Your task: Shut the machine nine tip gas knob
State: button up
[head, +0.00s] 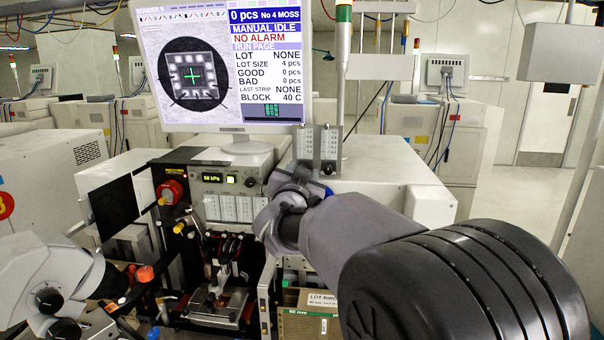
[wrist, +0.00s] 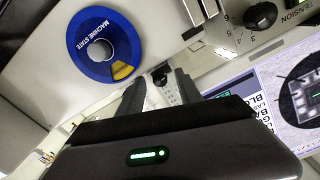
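The monitor (head: 222,65) in the head view reads "Bonder 9". My gripper (wrist: 160,82) shows in the wrist view with its two dark fingers apart, pointing at the machine's pale front panel (wrist: 50,60). No readable label names the tip gas knob.
A blue "Machine State" dial (wrist: 103,47) is left of the fingers. A black tension knob (wrist: 261,15) is at upper right. The head view shows a red knob (head: 170,191), a pressure display (head: 213,178), a microscope (head: 55,270) at left and a cardboard box (head: 308,318) below.

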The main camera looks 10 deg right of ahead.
jog(key=p+v, duration=0.2)
jog(key=v, duration=1.5)
jog(key=shift+s, duration=0.15)
